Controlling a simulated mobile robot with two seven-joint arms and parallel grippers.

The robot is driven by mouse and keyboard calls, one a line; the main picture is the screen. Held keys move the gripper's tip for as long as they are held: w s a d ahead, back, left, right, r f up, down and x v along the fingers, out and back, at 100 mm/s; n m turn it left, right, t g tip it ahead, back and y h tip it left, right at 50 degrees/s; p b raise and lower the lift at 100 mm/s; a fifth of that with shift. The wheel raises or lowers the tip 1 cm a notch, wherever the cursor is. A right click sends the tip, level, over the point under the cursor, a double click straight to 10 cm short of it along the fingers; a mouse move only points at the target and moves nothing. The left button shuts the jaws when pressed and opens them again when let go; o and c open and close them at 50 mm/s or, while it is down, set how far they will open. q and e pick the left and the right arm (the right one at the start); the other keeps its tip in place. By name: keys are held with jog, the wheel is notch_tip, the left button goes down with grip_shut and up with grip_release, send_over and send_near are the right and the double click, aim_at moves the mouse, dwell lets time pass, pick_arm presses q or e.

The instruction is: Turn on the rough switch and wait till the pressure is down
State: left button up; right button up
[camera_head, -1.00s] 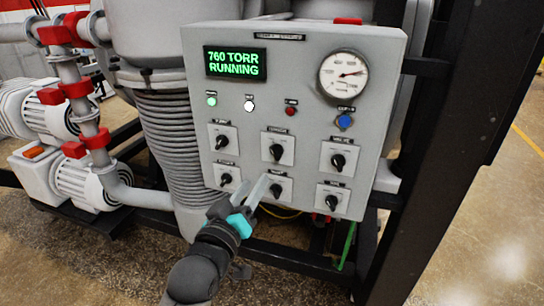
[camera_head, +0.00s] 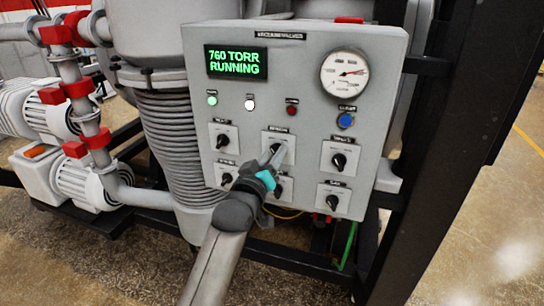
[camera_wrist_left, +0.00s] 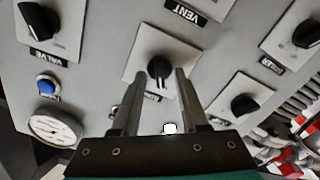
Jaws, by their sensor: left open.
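The grey control panel (camera_head: 300,110) fills the middle of the head view, with two rows of black rotary switches. Its labels are mostly too blurred to read, so I cannot tell for sure which is the rough switch. My left gripper (camera_head: 271,155) is open at the upper middle switch (camera_head: 279,146). In the left wrist view the fingers (camera_wrist_left: 161,76) stand on either side of that switch's knob (camera_wrist_left: 158,66); contact cannot be told. The display (camera_head: 236,62) reads "760 TORR RUNNING". My right gripper is not in view.
A blue button (camera_head: 345,120) sits under the gauge. Green, white and red lamps (camera_head: 250,104) line the panel's upper part. A "VENT" label (camera_wrist_left: 186,11) shows in the wrist view. Pumps and pipes (camera_head: 85,185) stand left; a dark frame post (camera_head: 435,150) stands right.

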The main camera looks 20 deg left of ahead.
pick_arm(q)
grip_shut()
dwell(0.4)
